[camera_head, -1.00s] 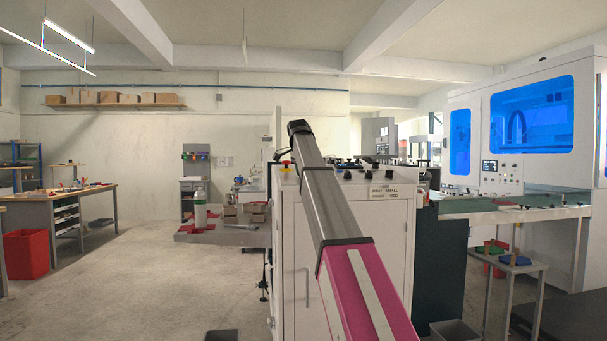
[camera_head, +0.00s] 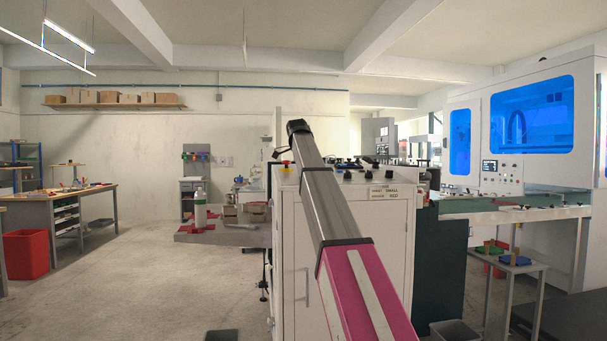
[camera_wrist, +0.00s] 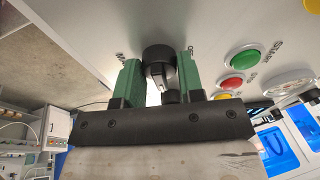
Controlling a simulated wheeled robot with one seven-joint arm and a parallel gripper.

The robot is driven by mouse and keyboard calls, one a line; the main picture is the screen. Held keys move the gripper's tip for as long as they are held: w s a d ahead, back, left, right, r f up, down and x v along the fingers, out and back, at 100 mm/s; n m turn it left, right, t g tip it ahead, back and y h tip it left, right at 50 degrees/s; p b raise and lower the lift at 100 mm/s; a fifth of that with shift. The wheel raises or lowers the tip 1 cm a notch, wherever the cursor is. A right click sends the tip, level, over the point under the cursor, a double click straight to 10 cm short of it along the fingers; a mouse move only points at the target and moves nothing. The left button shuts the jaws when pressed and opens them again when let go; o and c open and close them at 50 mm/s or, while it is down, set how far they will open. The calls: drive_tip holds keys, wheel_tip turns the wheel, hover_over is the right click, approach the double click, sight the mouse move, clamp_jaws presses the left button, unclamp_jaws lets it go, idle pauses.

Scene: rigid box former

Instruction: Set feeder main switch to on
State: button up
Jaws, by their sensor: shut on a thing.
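The main switch is a black rotary knob (camera_wrist: 158,62) on the pale panel in the wrist view. My gripper (camera_wrist: 160,78) has its two green fingers on either side of the knob and is shut on it. Small lettering stands beside each finger; the right one seems to read OFF (camera_wrist: 190,48) and the left one is partly covered. The knob's exact pointing direction is hard to tell. In the head view my arm reaches over the white cabinet (camera_head: 385,250), and my gripper is hidden there.
A green button (camera_wrist: 246,57) and a red button (camera_wrist: 232,84) sit right of the knob, close to my right finger. In the head view, several black knobs (camera_head: 347,176) line the cabinet top. Open floor (camera_head: 130,285) lies to the left.

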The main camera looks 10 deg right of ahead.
drive_tip(key=o, duration=0.9)
drive_tip(key=v, duration=1)
drive_tip(key=shift+s+a+r, duration=0.1)
drive_tip(key=shift+r, duration=0.3)
